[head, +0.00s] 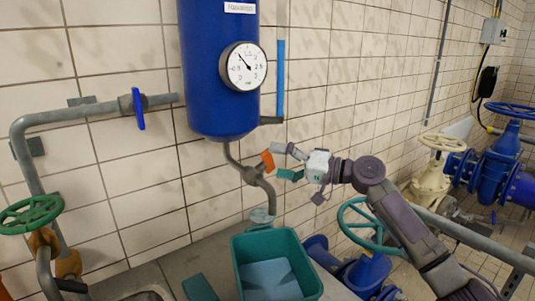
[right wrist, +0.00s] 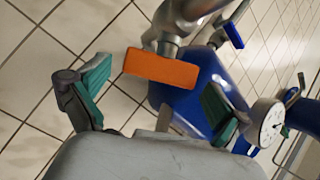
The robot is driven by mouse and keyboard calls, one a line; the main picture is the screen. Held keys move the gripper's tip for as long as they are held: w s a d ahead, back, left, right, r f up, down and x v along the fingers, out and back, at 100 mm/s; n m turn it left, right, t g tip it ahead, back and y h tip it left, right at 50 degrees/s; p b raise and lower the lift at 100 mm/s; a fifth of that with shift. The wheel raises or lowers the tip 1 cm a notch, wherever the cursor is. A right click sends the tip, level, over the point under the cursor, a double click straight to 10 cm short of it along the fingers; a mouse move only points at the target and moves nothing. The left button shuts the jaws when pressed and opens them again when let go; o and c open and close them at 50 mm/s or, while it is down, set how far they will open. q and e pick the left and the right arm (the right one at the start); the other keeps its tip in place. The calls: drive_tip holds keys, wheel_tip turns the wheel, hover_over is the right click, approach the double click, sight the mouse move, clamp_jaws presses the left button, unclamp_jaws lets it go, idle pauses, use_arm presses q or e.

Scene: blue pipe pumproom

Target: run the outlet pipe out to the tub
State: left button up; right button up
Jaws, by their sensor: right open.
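The grey outlet pipe (head: 270,190) comes from beneath the blue tank and bends downward. An orange handle (head: 268,160) sits by its joint. The pipe's lower end is near a pale teal round piece (head: 262,216), behind the green tub's (head: 238,262) far rim. Whether the end is over the tub is unclear. My right gripper (head: 279,161) is open just right of the orange handle. In the right wrist view the orange handle (right wrist: 160,68) shows between the two spread teal fingers, with no clear contact. The left gripper is not seen.
The blue tank (head: 218,70) with a round gauge (head: 243,66) hangs above. A teal handwheel (head: 362,226) on blue pipework is right of the tub. A grey pipe with a green wheel (head: 30,213) runs along the left. Tiled wall stands behind.

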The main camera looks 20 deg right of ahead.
drive_tip(key=shift+x, duration=1.35)
drive_tip(key=c, duration=1)
drive_tip(key=shift+r+p, duration=0.1)
drive_tip(key=shift+p, duration=0.45)
drive_tip(key=m+h+p, duration=0.1)
drive_tip(key=p, duration=0.3)
drive_tip(key=m+h+p, duration=0.1)
drive_tip(key=h+p, duration=0.1)
drive_tip(key=p, duration=0.3)
drive_tip(key=shift+r+m, duration=0.2)
drive_tip(key=shift+m, duration=0.1)
drive_tip(key=shift+f+p, duration=0.15)
drive_tip(key=shift+p, duration=0.25)
drive_tip(key=shift+f, duration=0.2)
drive_tip(key=shift+m, duration=0.3)
